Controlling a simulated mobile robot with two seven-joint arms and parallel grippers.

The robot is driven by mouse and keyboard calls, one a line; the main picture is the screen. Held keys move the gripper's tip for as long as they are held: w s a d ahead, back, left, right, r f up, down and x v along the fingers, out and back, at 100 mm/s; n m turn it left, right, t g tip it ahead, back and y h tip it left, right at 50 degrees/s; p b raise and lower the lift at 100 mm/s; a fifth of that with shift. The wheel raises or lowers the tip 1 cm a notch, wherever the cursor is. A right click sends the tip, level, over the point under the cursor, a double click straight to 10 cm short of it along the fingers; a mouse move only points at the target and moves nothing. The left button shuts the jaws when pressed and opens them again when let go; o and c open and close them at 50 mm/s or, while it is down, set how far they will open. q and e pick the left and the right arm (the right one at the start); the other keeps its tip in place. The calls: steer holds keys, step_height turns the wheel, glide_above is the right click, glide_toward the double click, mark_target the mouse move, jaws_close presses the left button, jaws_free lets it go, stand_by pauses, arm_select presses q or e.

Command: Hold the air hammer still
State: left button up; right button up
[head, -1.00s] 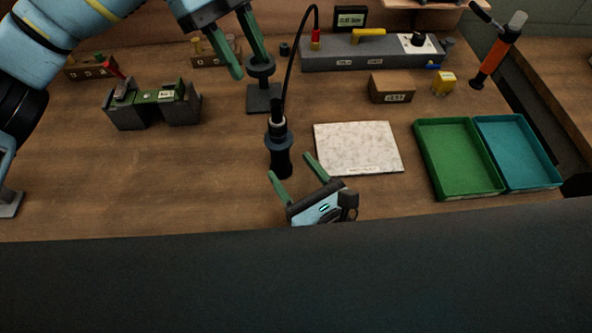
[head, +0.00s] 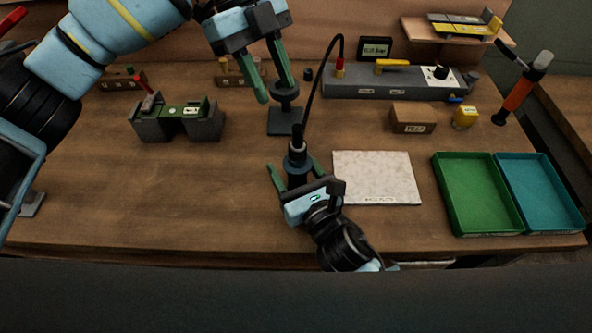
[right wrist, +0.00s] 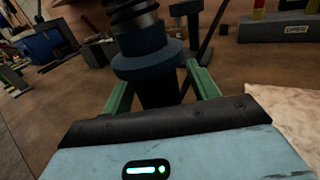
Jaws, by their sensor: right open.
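The air hammer (head: 297,165) is a dark upright cylinder with a collar, and a black hose rises from its top. My right gripper (head: 294,167) is open, with one green finger on each side of the air hammer. In the right wrist view the air hammer (right wrist: 150,65) stands between the two spread fingers; I see no clear grip on it. The air hammer's lower part is hidden by the gripper body. My left gripper (head: 275,93) is open and empty, its fingers pointing down close to a dark round-topped stand (head: 285,120).
A pale plate (head: 375,180) lies right of the air hammer. Green (head: 478,229) and teal (head: 575,222) trays sit at the right. A grey block fixture (head: 180,125) stands at left, and a long grey unit (head: 365,88) at the back. The table's left middle is clear.

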mark_target(298, 128)
arm_select(q)
steer(key=shift+c, duration=0.5)
arm_select(e)
jaws_close()
arm_select(q)
steer(key=s+d+t+y, duration=0.1)
steer(key=s+d+r+m+t+y, duration=0.1)
steer(key=s+d+m+t+y, duration=0.1)
steer(key=shift+d+r, duration=0.2)
steer(key=shift+r, duration=0.15)
steer(key=shift+c, duration=0.2)
steer(key=shift+s+d+m+t+y, duration=0.35)
steer(key=shift+s+m+t+y, duration=0.15)
steer(key=shift+t+y, duration=0.1)
steer(key=shift+f, duration=4.45)
jaws_close()
